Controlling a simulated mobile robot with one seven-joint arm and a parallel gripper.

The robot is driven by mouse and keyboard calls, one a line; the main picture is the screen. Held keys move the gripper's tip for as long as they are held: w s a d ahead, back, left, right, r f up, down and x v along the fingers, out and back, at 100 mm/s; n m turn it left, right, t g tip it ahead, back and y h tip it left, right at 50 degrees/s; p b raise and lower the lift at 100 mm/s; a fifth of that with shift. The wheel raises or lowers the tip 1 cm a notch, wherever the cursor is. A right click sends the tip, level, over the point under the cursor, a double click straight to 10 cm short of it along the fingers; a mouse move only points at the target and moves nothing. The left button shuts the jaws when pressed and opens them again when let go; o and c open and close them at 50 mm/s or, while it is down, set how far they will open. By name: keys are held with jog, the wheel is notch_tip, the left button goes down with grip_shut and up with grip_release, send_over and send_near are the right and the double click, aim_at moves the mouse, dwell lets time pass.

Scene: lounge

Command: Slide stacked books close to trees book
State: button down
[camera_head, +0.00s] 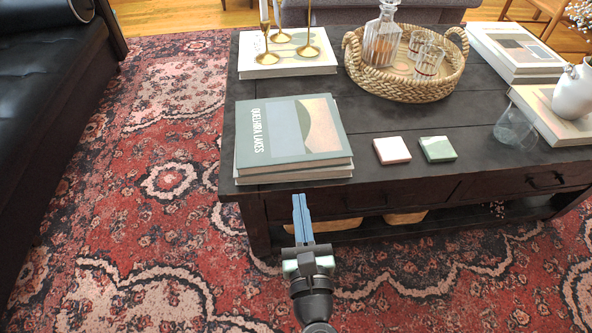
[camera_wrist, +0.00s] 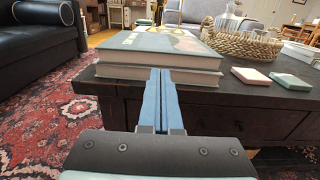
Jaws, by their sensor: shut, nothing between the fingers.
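The stacked books (camera_head: 310,150) lie flat near the front left corner of the dark table. The top one has a green cover titled "Lakes", and a second book lies under it. The stack also shows in the wrist view (camera_wrist: 145,57), straight ahead of the fingers. I cannot read any title as the trees book. A book (camera_head: 258,70) under brass candlesticks lies behind the stack.
A woven tray (camera_head: 395,92) with a decanter and glasses stands at the back middle. Two coasters (camera_head: 392,150) lie right of the stack. More books (camera_head: 515,48) and a white vase (camera_head: 574,90) are at the right. Bare table (camera_head: 240,85) lies between the stack and the candlestick book.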

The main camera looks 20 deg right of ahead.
aim_at(294, 165)
jog(key=x, duration=0.7)
jog(key=shift+w+p, duration=0.1)
jog(key=shift+p, duration=0.2)
